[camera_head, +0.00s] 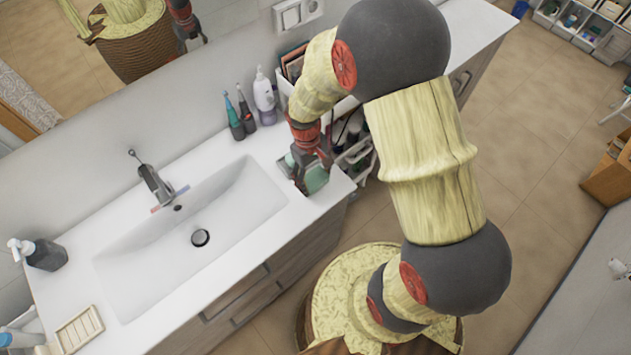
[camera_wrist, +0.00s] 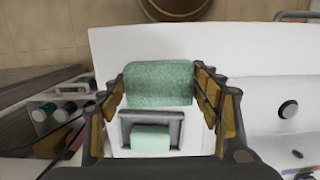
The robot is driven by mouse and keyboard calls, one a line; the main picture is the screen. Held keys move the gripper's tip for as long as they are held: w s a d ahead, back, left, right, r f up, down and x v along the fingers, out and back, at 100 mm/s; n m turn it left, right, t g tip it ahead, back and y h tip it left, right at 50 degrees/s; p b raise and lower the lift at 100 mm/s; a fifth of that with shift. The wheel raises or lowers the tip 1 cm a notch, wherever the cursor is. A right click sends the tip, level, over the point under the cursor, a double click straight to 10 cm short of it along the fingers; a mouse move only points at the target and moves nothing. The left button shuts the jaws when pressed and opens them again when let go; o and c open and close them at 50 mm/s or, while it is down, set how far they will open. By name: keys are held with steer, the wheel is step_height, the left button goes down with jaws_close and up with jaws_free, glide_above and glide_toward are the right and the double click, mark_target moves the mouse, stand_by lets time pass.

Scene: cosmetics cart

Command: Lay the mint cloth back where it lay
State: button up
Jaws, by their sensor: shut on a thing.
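The mint cloth (camera_wrist: 158,84) is a textured green bundle between the fingers of my gripper (camera_wrist: 157,80) in the wrist view. My gripper is shut on it, with a finger at each side. In the head view, my gripper (camera_head: 308,168) is over the right end of the white counter, and the cloth (camera_head: 318,179) shows at its fingers near the counter's front edge. The fingers partly hide it there. I cannot tell whether the cloth touches the counter.
A grey dish (camera_wrist: 178,128) with a smaller mint block (camera_wrist: 151,139) sits close to the cloth. The white basin (camera_head: 195,235) is left of my gripper. Toothbrush holders (camera_head: 236,128) and a white bottle (camera_head: 264,103) stand behind. An open cart (camera_head: 357,158) is right of the counter.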

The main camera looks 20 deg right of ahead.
mark_target(316, 182)
steer(key=shift+w+d+f, duration=0.2)
steer(key=shift+f, duration=0.2)
steer(key=shift+w+d+f, duration=0.15)
steer(key=shift+w+f, duration=0.05)
steer(key=shift+f, duration=1.55)
steer(key=shift+f, duration=0.15)
steer(key=o, duration=1)
